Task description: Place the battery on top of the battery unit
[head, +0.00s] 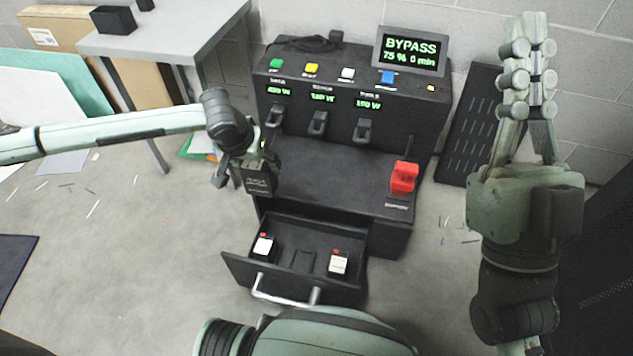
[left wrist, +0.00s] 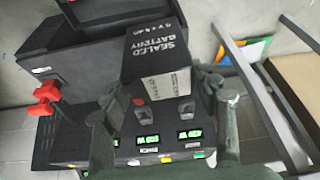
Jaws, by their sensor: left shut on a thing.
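The battery unit (head: 300,183) is a black machine with a flat ledge, and its screen (head: 411,50) reads BYPASS, 75 %, 0 min. My left gripper (head: 248,166) is shut on a black battery (head: 260,181), held over the left end of the ledge, above the drawer. I cannot tell whether it touches the unit. In the left wrist view, the battery (left wrist: 157,50) reads SEALED BATTERY and sits between the fingers of my left gripper (left wrist: 165,105). My right gripper (head: 530,75) points upward at the right, away from the unit, with nothing visible in it; its finger gap is unclear.
The unit's drawer (head: 285,285) is pulled out, with one white-labelled battery (head: 264,246) at left, another (head: 339,262) at right and a bare middle. A red switch (head: 403,177) stands on the ledge's right. A grey table (head: 165,40) stands behind left.

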